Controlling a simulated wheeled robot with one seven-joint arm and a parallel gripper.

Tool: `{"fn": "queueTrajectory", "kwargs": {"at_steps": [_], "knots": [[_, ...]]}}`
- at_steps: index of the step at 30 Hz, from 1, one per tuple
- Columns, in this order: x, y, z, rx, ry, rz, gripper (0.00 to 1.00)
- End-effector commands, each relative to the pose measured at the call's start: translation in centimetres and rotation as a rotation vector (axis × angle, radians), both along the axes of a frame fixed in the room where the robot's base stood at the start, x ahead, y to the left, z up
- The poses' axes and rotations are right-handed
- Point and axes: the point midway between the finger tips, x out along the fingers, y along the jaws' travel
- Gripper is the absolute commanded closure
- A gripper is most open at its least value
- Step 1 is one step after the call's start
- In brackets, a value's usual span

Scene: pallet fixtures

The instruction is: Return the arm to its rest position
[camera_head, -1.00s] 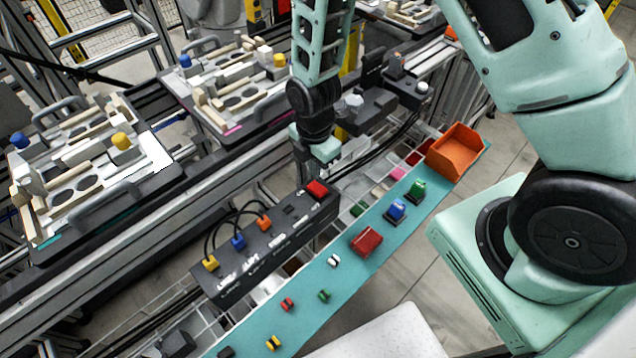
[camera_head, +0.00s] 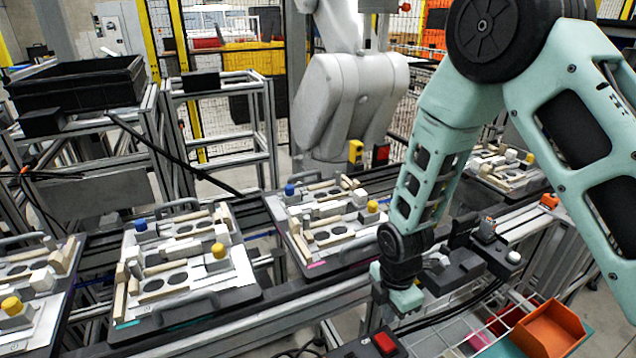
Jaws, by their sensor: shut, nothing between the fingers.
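My arm, mint green with black joints, comes in from the upper right and bends down toward the middle of the view.
An orange bin (camera_head: 549,336) stands at the lower right. A black box with a red button (camera_head: 384,343) is at the bottom edge. A grey robot (camera_head: 345,95) stands behind the conveyor. A black crate (camera_head: 80,86) sits on a frame at the upper left.

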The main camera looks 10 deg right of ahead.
Motion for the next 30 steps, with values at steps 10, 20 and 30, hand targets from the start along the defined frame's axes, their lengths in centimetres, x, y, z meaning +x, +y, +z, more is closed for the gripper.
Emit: {"fn": "queueTrajectory", "kwargs": {"at_steps": [10, 20, 30], "knots": [[-5.7, 5.6, 11.5, 0.076, 0.025, -0.457, 1.00], [-15.9, 7.0, 20.9, 0.066, 0.047, -0.984, 1.00], [-20.0, 6.1, 22.9, 0.042, 0.031, -1.200, 1.00]]}}
